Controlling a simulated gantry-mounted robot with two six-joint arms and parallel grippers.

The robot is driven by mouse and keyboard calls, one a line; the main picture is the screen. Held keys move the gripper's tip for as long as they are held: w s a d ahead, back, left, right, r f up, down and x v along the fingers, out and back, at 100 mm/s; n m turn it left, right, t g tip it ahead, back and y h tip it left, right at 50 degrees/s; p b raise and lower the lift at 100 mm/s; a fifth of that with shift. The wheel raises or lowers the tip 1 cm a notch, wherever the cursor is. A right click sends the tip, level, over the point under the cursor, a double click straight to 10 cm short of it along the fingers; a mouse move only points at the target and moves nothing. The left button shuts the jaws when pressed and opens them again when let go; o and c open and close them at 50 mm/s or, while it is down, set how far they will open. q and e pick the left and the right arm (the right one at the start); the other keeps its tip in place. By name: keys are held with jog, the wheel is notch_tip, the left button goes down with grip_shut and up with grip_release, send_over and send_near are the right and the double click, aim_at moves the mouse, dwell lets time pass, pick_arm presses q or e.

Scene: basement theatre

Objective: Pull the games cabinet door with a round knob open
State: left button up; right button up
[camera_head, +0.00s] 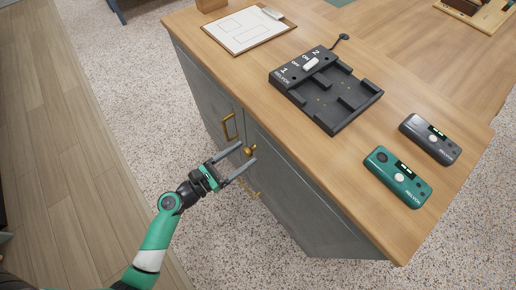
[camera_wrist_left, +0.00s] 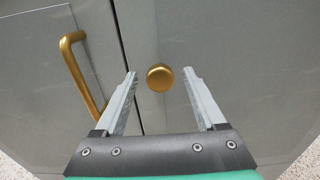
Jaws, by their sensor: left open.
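The grey games cabinet has a door (camera_head: 300,195) with a round gold knob (camera_wrist_left: 160,77). In the head view the knob (camera_head: 248,151) shows near the cabinet's top edge, beside the seam with the neighbouring door. The door looks shut. My left gripper (camera_head: 247,152) is open, its fingers pointing at the door. In the left wrist view the knob appears between the two fingertips, with a gap on each side; I cannot tell how far the tips are from the door face. My right gripper is not in view.
Left of the seam, another door has a gold bar handle (camera_head: 229,127), also in the left wrist view (camera_wrist_left: 82,75). On the wooden top (camera_head: 330,155) are a black dock (camera_head: 325,88), green (camera_head: 397,177) and dark (camera_head: 430,138) devices and a clipboard (camera_head: 245,30). Speckled carpet lies before the cabinet.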

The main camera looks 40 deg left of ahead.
pick_arm(q)
jog(key=shift+w+d, duration=0.1)
jog(key=shift+w, duration=0.4)
jog(key=shift+s, duration=0.15)
jog(key=shift+c, duration=0.7)
grip_shut()
